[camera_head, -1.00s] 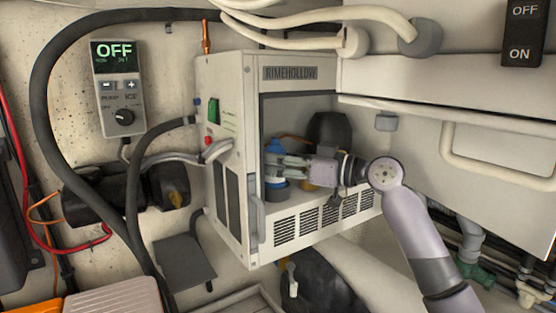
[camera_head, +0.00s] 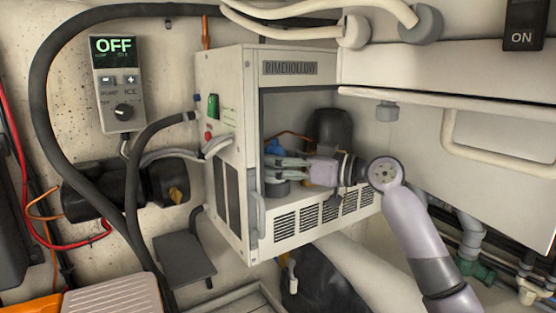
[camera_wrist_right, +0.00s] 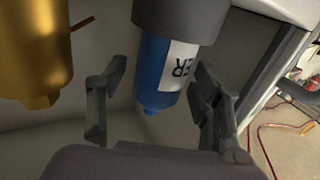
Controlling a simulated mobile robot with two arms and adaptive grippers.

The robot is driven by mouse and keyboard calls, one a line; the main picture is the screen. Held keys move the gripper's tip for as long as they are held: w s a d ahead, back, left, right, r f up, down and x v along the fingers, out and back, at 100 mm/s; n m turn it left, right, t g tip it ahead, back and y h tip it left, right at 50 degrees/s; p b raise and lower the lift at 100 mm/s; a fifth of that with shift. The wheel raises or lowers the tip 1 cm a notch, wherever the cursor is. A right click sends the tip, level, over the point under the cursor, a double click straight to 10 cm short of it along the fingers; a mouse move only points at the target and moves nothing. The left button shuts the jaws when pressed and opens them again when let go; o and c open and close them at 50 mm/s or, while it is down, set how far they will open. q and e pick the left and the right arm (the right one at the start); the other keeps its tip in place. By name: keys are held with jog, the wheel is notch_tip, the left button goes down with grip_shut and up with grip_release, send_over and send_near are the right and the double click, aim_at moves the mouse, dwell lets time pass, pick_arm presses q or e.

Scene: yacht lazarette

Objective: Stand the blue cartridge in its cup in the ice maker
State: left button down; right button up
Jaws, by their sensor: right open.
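The blue cartridge (camera_head: 272,147) is inside the open ice maker (camera_head: 250,62), at the left of its bay. In the right wrist view the cartridge (camera_wrist_right: 158,72) has a white label, and one end sits inside a dark grey cup (camera_wrist_right: 180,18). That picture is upside down, so the cartridge appears upright, with the cup (camera_head: 277,188) below it. My right gripper (camera_head: 278,170) reaches into the bay from the right. Its fingers (camera_wrist_right: 156,82) are open, one on each side of the cartridge, with gaps visible. My left gripper is not in view.
A brass-coloured canister (camera_wrist_right: 35,50) stands beside the cartridge. A dark rounded part (camera_head: 333,130) is at the back of the bay. The bay's side walls and front sill are close around my right gripper. A control panel (camera_head: 118,92) reads OFF.

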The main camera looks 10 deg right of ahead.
jog(key=shift+d, duration=0.2)
jog(key=v, duration=1.1)
jog(key=shift+s+d, duration=0.2)
jog(key=shift+s, duration=0.1)
jog(key=s+d+b, duration=0.4)
jog(key=s+b, duration=0.2)
jog(key=s, duration=0.5)
jog(key=shift+d+b, duration=0.3)
jog(key=shift+b, duration=0.1)
dwell(0.9)
dwell(0.6)
